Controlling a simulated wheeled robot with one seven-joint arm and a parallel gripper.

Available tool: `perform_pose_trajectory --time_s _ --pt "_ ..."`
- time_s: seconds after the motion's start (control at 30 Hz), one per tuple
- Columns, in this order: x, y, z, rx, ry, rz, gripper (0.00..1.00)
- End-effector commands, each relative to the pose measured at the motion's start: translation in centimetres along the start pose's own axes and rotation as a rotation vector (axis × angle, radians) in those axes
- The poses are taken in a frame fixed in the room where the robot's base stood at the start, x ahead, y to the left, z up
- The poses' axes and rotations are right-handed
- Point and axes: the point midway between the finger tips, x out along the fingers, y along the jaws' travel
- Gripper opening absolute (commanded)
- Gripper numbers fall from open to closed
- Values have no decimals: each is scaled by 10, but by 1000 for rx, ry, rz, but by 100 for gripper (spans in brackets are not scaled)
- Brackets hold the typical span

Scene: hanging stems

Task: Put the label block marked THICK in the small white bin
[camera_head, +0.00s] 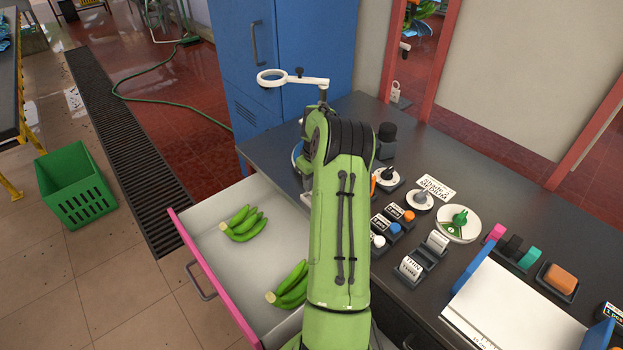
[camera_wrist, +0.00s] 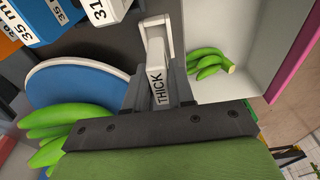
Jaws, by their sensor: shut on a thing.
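In the wrist view my gripper (camera_wrist: 160,92) is shut on a white block (camera_wrist: 157,72) with THICK printed on its face. The block is held between dark fingers, and a white, arch-shaped piece shows just beyond it; I cannot tell whether they are joined. In the head view my green arm hides the gripper and the held block. I cannot make out a small white bin in either view.
An open drawer (camera_head: 195,222) with a pink front holds green bananas (camera_head: 243,223). The dark counter (camera_head: 460,170) carries a block marked THIN (camera_head: 410,268), several knobs and a blue-edged tray (camera_head: 510,315). A blue round plate with bananas (camera_wrist: 75,85) lies left of the gripper.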

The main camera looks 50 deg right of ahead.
Motion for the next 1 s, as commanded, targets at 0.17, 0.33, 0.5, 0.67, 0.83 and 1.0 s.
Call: perform_pose_trajectory --time_s 0.17,0.33,0.5,0.67,0.83,1.0 --pt "9 0 1 -1 1 1 0" --pt "8 0 1 -1 1 1 0" --pt "9 0 1 -1 1 1 0" --pt "15 0 1 -1 1 1 0" --pt "20 0 2 -2 1 1 0" --pt "25 0 3 -2 1 1 0"
